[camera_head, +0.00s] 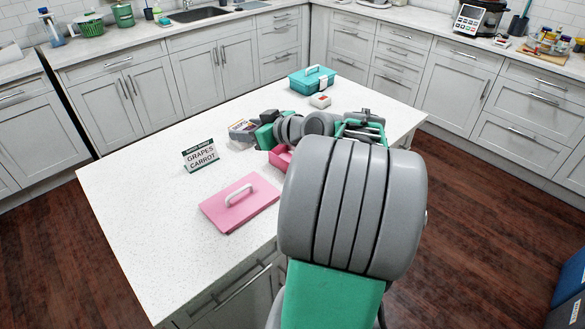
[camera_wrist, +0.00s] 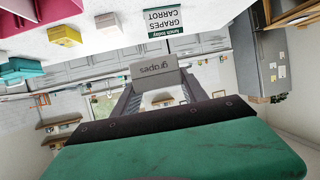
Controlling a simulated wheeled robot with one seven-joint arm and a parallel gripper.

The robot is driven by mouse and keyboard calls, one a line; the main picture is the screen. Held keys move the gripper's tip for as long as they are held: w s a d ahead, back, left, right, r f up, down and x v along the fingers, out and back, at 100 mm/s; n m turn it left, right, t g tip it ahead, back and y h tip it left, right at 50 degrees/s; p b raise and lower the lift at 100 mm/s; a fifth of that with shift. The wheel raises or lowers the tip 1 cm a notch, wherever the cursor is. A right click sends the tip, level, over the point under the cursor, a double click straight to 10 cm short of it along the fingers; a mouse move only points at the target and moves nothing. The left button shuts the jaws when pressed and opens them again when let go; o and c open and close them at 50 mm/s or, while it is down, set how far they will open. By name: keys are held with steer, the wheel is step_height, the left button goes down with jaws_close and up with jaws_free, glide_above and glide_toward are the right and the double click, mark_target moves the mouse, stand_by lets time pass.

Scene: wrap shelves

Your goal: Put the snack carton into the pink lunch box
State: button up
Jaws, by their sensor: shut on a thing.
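My gripper (camera_wrist: 155,80) is shut on a small grey carton (camera_wrist: 154,72) marked "grapes", held between its fingertips. In the head view the carton (camera_head: 242,130) shows at the left end of my arm, behind the sign, seemingly above the countertop. The fingers are mostly hidden there. The open pink lunch box (camera_head: 281,157) stands on the island, just nearer and to the right of the carton, partly covered by my arm. Its inside is mostly hidden. A pink patch (camera_wrist: 60,9) shows in the upside-down wrist view. The pink lid (camera_head: 237,206) with a white handle lies flat in front.
A sign (camera_head: 201,157) reading "GRAPES CARROT" stands left of the lunch box. The wrist view also shows a yellow box (camera_wrist: 64,36). The island's left part is clear.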

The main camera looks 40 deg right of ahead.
steer(key=s+d+r+m+h+b, duration=0.1)
steer(key=s+d+r+b, duration=0.1)
steer(key=s+d, duration=1.25)
steer(key=shift+w+a+f+p, duration=0.1)
steer(key=shift+w+f+p, duration=0.65)
steer(key=shift+w+f, duration=2.8)
steer(key=shift+w+a+f+p, duration=0.1)
steer(key=shift+w+f+p, duration=0.65)
steer(key=shift+w+f, duration=2.7)
steer(key=shift+w+b, duration=0.25)
steer(key=shift+b, duration=0.2)
steer(key=o, duration=1.4)
steer(key=shift+c, duration=0.2)
steer(key=shift+r, duration=0.1)
